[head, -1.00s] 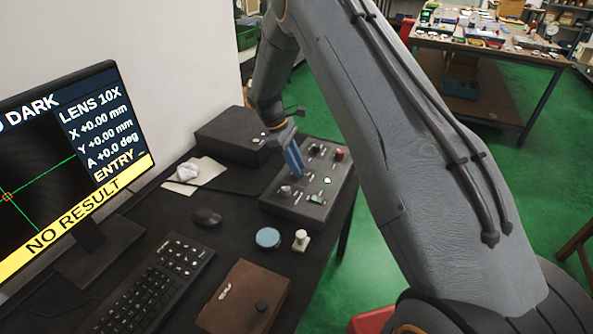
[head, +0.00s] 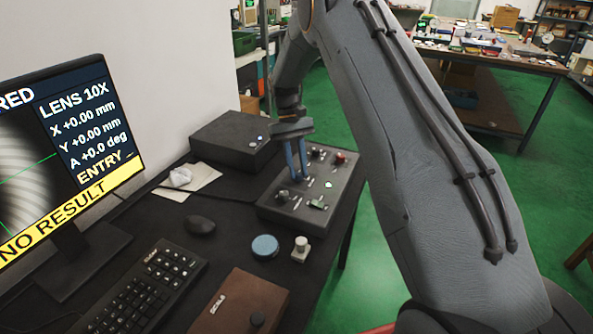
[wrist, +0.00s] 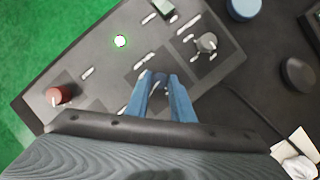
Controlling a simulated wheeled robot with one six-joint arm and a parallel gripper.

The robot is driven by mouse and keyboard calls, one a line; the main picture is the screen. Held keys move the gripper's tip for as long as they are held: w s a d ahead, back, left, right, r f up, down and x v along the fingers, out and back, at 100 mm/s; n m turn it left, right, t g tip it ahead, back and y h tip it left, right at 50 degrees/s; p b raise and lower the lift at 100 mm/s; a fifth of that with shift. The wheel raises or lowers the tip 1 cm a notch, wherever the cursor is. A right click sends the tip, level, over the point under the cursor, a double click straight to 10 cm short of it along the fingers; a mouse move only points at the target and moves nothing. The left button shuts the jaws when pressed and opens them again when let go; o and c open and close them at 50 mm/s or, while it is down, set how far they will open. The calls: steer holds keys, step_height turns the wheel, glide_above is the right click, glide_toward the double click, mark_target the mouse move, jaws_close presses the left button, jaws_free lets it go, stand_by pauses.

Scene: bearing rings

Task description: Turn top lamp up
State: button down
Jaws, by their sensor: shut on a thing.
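The dark control box (head: 268,210) sits at the right edge of the black desk, with several knobs and switches on its top. In the wrist view my gripper (wrist: 160,82) points down at the panel, its blue fingers on both sides of a dark knob (wrist: 160,78), shut on it. My gripper (head: 299,177) is over the middle of the box in the head view, where its fingers largely hide this knob. The monitor (head: 60,150) shows a striped grey picture, a title ending in "RED" and a yellow "NO RESULT" bar. Labels on the panel are too small to read.
On the panel are a red knob (wrist: 60,95), a grey knob (wrist: 206,42), a lit green lamp (wrist: 120,41) and a green switch (wrist: 166,8). A blue round piece (head: 264,247), a mouse (head: 200,225) and a black box (head: 228,135) stand nearby.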

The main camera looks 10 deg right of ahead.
steer(key=m+y, duration=0.1)
steer(key=m, duration=0.1)
steer(key=m+y, duration=0.1)
steer(key=m, duration=0.1)
steer(key=shift+d+m, duration=0.2)
steer(key=shift+m, duration=0.2)
stand_by(0.4)
steer(key=c, duration=1.6)
jaws_free()
steer(key=shift+o, duration=0.2)
steer(key=shift+r, duration=0.1)
steer(key=b+v, duration=0.2)
steer(key=v, duration=0.5)
steer(key=shift+r, duration=0.3)
